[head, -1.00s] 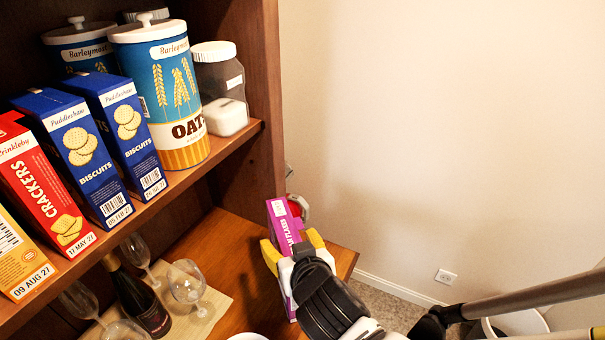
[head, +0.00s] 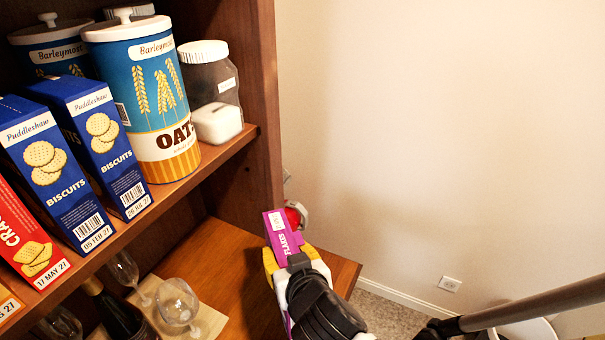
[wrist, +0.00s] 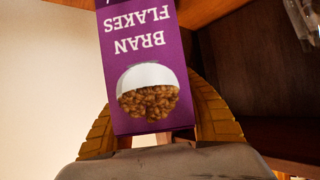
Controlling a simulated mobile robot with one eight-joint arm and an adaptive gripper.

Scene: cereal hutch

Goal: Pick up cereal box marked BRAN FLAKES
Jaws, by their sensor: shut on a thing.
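The purple BRAN FLAKES box (head: 283,236) stands up from my gripper (head: 287,264) in the head view, near the right end of the lower wooden surface. In the wrist view the box (wrist: 150,55) shows its label upside down, with a bowl of flakes pictured. My gripper (wrist: 165,137) has its yellow fingers on both sides of the box and is shut on it. My gripper and wrist hide the lower part of the box in the head view, so I cannot tell whether it touches the surface.
The upper shelf holds blue biscuit boxes (head: 55,165), a red crackers box (head: 28,240), an oats canister (head: 145,100) and a jar (head: 210,75). Wine glasses (head: 178,300) and a dark bottle (head: 115,310) stand below at left. The lower wooden surface (head: 225,262) has bare room beside the box.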

